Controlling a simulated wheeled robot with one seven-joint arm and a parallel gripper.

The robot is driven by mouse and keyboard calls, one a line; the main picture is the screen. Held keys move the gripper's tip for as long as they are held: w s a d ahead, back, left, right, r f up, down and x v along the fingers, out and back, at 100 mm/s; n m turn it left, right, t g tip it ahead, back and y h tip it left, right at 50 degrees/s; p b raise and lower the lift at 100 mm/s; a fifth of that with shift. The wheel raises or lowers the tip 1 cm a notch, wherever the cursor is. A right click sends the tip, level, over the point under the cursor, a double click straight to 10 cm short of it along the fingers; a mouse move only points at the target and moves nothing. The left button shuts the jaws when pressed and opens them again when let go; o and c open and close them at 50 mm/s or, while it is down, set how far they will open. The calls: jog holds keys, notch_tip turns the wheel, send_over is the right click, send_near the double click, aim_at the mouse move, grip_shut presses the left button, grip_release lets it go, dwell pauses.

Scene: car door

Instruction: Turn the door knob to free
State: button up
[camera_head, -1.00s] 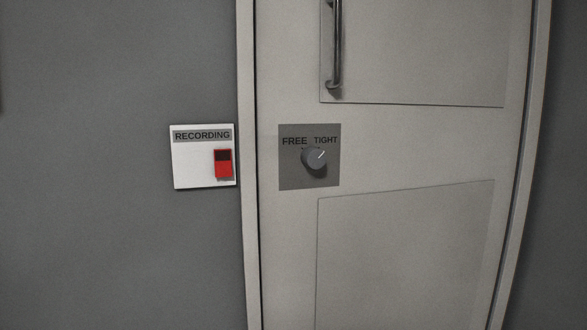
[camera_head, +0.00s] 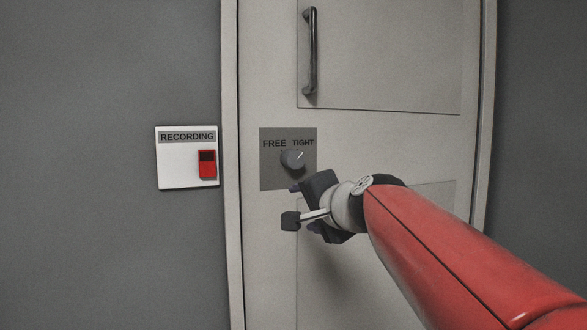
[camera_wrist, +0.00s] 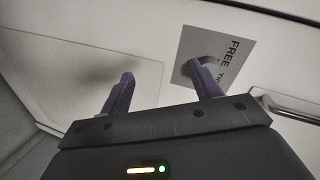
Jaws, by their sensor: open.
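The door knob (camera_head: 292,159) is a round grey dial on a dark grey plate (camera_head: 270,179) marked FREE and TIGHT. Its white pointer line points up and right, toward TIGHT. The plate also shows in the wrist view (camera_wrist: 236,50), where a finger partly covers the knob. My gripper (camera_head: 301,204) is just below the plate in the head view. Its two purple fingers are apart and empty, and they show in the wrist view (camera_wrist: 159,88). I see no contact with the knob.
The pale door (camera_head: 380,140) has a dark vertical handle (camera_head: 312,50) above the knob. A white RECORDING panel (camera_head: 177,165) with a red switch (camera_head: 207,164) is on the grey wall to the left. The area between this panel and the knob plate is clear except for the door frame.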

aim_at(296, 161)
jog(key=w+d+r+m+t+y, duration=0.1)
jog(key=w+r+m+t, duration=0.25)
jog(key=w+r, duration=0.3)
jog(key=shift+m+g, duration=0.35)
jog(key=p+x, duration=0.1)
jog(key=x, duration=0.1)
jog(key=p+x, duration=0.1)
jog(key=x, duration=0.1)
jog(key=p+x, duration=0.1)
jog(key=x, duration=0.2)
jog(key=shift+w+r, duration=0.1)
jog(key=shift+r, duration=0.3)
jog(key=shift+c, duration=0.4)
jog(key=c, duration=0.9)
